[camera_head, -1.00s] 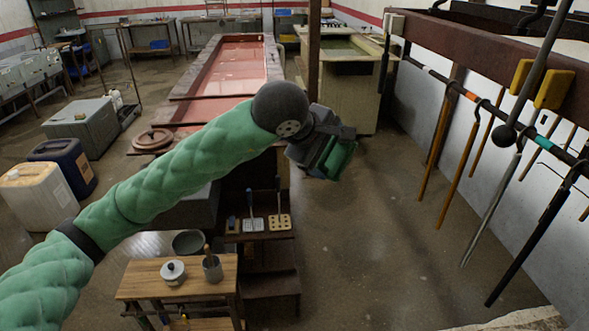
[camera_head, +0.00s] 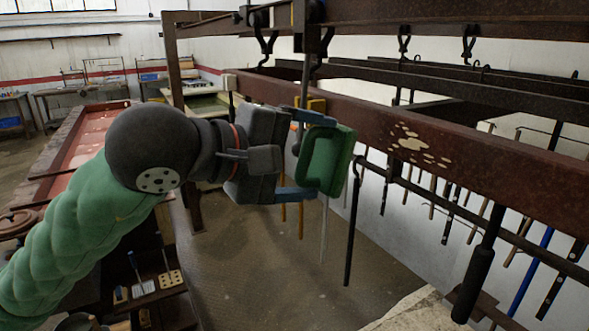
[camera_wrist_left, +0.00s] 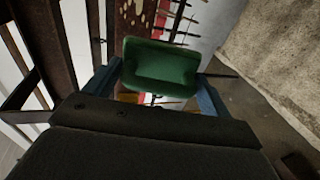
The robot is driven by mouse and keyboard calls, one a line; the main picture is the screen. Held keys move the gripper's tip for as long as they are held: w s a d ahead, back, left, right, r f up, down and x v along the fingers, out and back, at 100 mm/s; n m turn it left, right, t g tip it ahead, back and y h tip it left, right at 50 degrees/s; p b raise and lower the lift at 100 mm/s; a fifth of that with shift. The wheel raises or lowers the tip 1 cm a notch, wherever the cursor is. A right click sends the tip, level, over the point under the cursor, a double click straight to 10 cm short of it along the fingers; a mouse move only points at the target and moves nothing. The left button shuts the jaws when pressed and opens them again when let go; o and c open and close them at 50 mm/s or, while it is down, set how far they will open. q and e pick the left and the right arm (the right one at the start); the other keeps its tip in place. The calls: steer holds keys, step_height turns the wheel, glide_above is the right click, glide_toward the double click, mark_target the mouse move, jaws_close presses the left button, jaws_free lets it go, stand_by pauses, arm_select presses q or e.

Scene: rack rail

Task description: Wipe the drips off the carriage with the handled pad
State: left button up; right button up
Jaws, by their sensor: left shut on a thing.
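My left gripper (camera_head: 305,160) is shut on the green handled pad (camera_head: 327,160), with a blue finger on each side of it. In the left wrist view the pad (camera_wrist_left: 160,66) sits between the blue fingers; its handle is mostly hidden. The carriage (camera_head: 455,167) is a long rusty brown beam running to the right. Pale cream drips (camera_head: 416,147) are spattered on its face, to the right of the pad. The drips also show at the top of the left wrist view (camera_wrist_left: 137,14). The pad appears apart from the drips. My right gripper is not in view.
Dark hooks and rods hang below the beam, including a black-handled one (camera_head: 473,283) at front right. A yellow block (camera_head: 317,104) is behind my gripper. Rusty overhead rails (camera_head: 440,32) cross above. A pale slab (camera_head: 420,312) is at the lower right.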

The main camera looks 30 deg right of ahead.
mark_target(333, 142)
arm_select(q)
steer(key=shift+s+d+r+h, duration=0.1)
steer(key=shift+s+r+h, duration=0.45)
steer(key=shift+s+h, duration=0.05)
steer(key=shift+r+h, duration=0.2)
steer(key=shift+h, duration=0.1)
steer(key=shift+w+g+h, duration=0.3)
steer(key=shift+w+h, duration=0.15)
steer(key=shift+h, duration=0.05)
steer(key=shift+s+r+m+h, duration=0.15)
steer(key=shift+s+m+h, duration=0.15)
steer(key=shift+s, duration=0.1)
steer(key=shift+w+d+p, duration=0.35)
steer(key=shift+d+p, duration=0.15)
steer(key=shift+d, duration=0.45)
steer(key=shift+s+d+p, duration=0.1)
steer(key=shift+d+p, duration=0.5)
steer(key=shift+d, duration=0.1)
steer(key=shift+w+d+p, duration=0.2)
steer(key=shift+d+p, duration=0.35)
steer(key=shift+d, duration=0.8)
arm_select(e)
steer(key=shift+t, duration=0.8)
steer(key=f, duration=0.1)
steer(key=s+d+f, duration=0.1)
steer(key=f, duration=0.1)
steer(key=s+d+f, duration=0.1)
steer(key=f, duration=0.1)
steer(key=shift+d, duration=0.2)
